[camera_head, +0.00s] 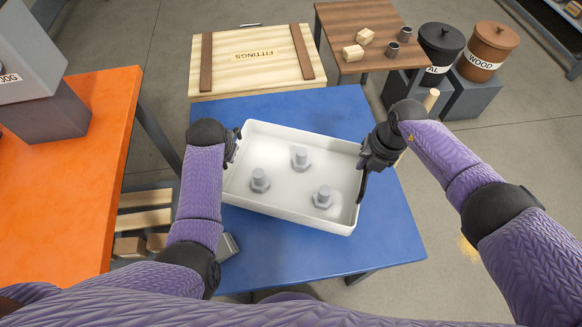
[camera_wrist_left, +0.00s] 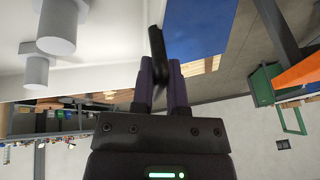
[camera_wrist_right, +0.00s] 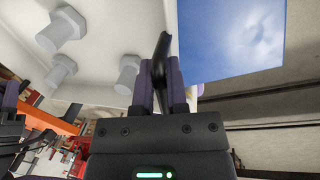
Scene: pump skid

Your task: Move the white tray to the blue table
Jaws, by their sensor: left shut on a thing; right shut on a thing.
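The white tray (camera_head: 250,204) is over the blue table (camera_head: 290,255), tilted slightly clockwise in the head view. It holds three grey bolts (camera_head: 300,159) standing head down. I cannot tell whether its underside touches the table.
A grey metal piece (camera_head: 228,246) lies at the blue table's left edge. Behind is a wooden FITTINGS crate (camera_head: 252,66). A brown table (camera_head: 375,15) with wood blocks and grey cylinders is at back right, beside two bins (camera_head: 440,42). An orange table (camera_head: 60,200) stands left.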

